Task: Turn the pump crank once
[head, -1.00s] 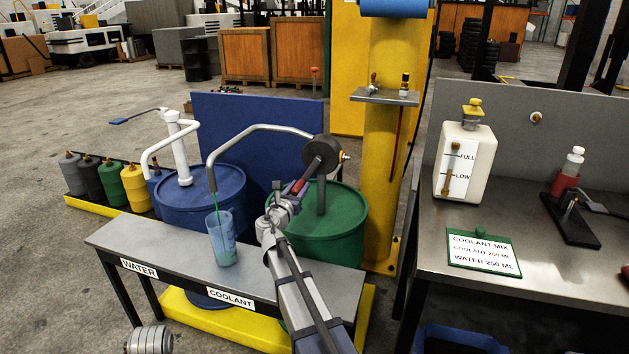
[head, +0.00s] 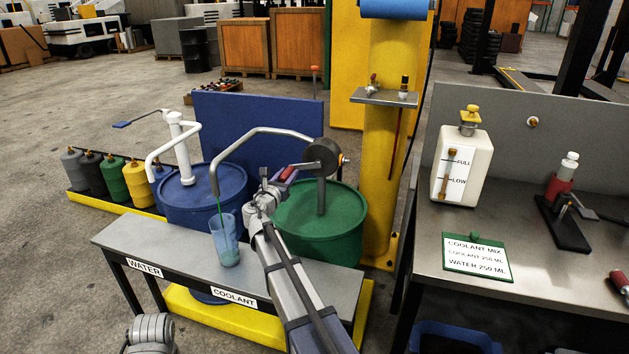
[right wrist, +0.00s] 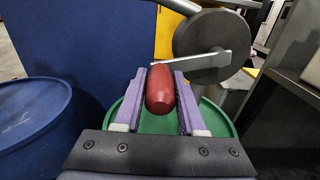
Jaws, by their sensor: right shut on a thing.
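The pump crank is a dark grey disc (head: 322,156) with a flat metal arm on top of the green coolant drum (head: 320,235). Its red handle (right wrist: 160,90) lies between the purple pads of my right gripper (right wrist: 160,78), which is shut on it. In the head view the right gripper (head: 278,184) sits left of the disc, and the crank arm points left, nearly level. The pump's bent spout (head: 262,131) reaches over a clear cup (head: 224,238) on the bench. A thin green stream runs down from the spout into the cup, with green liquid low inside.
The blue water drum (head: 203,196) with a white pump (head: 182,150) stands to the left. A narrow grey bench (head: 290,282) is in front. A yellow post (head: 383,150) and a steel workbench (head: 465,288) with a white tank (head: 462,165) are to the right.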

